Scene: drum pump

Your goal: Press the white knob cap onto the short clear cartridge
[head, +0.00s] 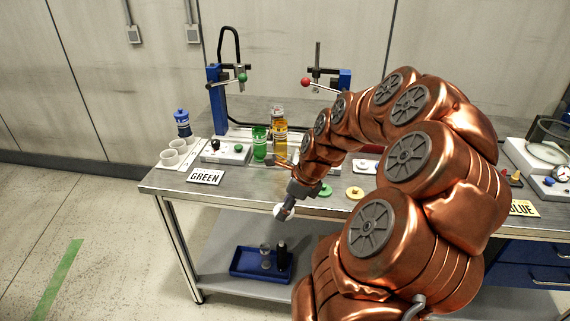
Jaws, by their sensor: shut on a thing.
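My gripper (284,211) hangs just off the front edge of the table, pointing down and left. It is shut on a small white piece, which looks like the white knob cap (279,211); my fingers hide part of it. A blue tray (240,272) sits on the lower shelf, below my gripper. In it stand a small clear-grey cylinder (266,254), which may be the short clear cartridge, and a black cylinder (282,255) to its right. My gripper is well above both and apart from them.
The table (240,196) holds a GREEN sign (205,177), white cups (171,156), a green bottle (260,143), an amber bottle (279,138), and green (325,191) and yellow (355,193) discs. A blue press (216,100) stands behind. The tabletop overhangs the shelf (222,248); my arm hides the table's middle.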

